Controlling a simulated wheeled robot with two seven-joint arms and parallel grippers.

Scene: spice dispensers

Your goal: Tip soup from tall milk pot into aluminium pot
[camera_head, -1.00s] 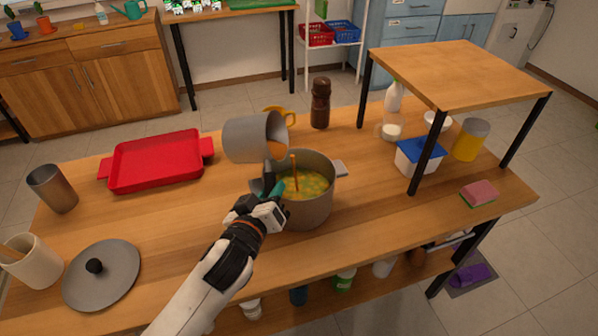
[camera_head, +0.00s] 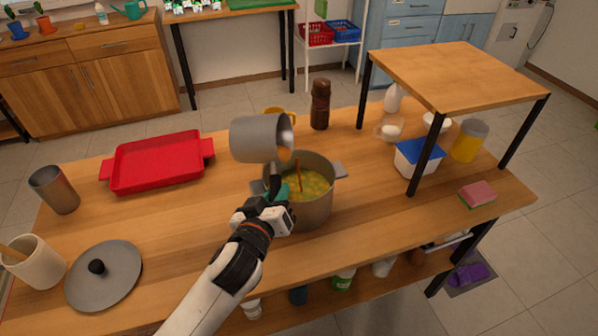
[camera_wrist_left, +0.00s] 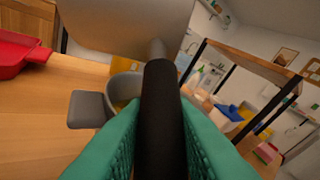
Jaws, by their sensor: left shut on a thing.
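The grey tall milk pot (camera_head: 258,138) is tipped onto its side in the air, its mouth facing right over the aluminium pot (camera_head: 316,212). Orange-yellow soup shows at its lip; I cannot make out a clear stream. The aluminium pot stands upright on the table, holds yellow-green soup (camera_head: 318,186) and has a wooden utensil in it. My left gripper (camera_head: 274,190), with green fingers, is shut on the milk pot's dark handle (camera_wrist_left: 162,115). The milk pot's body (camera_wrist_left: 125,28) also fills the top of the left wrist view. My right gripper is out of view.
A red tray (camera_head: 157,162) lies to the left, with a grey lid (camera_head: 105,280) in front. A yellow mug (camera_head: 272,112) and brown grinder (camera_head: 320,104) stand behind the pots. A raised wooden shelf (camera_head: 455,72) on black legs stands at right.

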